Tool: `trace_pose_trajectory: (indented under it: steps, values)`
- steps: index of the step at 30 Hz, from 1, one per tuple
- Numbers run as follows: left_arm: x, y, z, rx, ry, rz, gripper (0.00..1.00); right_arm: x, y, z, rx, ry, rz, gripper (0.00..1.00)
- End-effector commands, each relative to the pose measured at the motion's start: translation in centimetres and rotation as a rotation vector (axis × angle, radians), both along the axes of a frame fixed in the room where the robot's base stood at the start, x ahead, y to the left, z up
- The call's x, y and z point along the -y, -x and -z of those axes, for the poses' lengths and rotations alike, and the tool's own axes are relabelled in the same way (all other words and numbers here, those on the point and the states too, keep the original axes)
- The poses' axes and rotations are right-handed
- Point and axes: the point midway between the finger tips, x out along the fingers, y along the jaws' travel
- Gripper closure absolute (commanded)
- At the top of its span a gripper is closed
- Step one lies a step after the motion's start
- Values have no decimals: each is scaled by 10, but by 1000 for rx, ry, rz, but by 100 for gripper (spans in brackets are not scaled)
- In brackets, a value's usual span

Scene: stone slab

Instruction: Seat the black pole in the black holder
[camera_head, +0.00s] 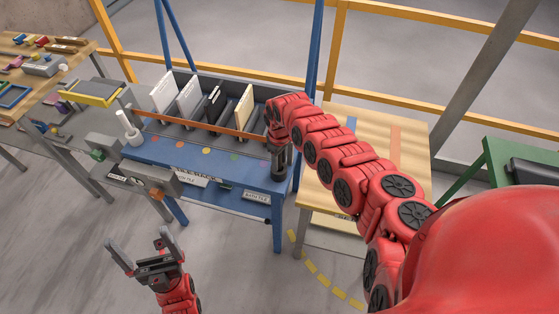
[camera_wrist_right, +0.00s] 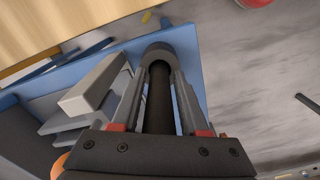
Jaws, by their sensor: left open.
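The black holder (camera_head: 278,173) stands near the front right corner of the blue table, and its rounded grey rim shows in the right wrist view (camera_wrist_right: 158,50). My right gripper (camera_head: 279,147) is directly above it, pointing down. In the right wrist view the black pole (camera_wrist_right: 159,105) runs between the two fingers of this gripper, which are shut on it. The pole's far end meets the holder's rim and looks in line with it; how deep it sits is hidden. My left gripper (camera_head: 143,243) is open and empty, low in front of the table.
A rack of upright tiles (camera_head: 200,100) fills the back of the blue table (camera_head: 170,153). A white pole in a white holder (camera_head: 130,131) stands at its left. A wooden table (camera_head: 400,135) is to the right, and a wooden bench (camera_head: 18,50) is at far left. The floor in front is clear.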

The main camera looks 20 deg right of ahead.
Motion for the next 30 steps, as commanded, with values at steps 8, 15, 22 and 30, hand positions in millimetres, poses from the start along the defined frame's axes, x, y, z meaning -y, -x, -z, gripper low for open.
trace_pose_trajectory:
  steps: [8,15,22,30]
  values:
    - [0,0,0,0,0,0,0,0,0,0,0,0,0,40]
    - [0,0,-2,0,0,0,0,2,-2,-13,4,0,4,40]
    - [0,0,5,0,0,0,0,3,-3,-54,7,2,3,40]
    - [0,0,20,0,0,0,0,1,-2,-106,7,1,2,40]
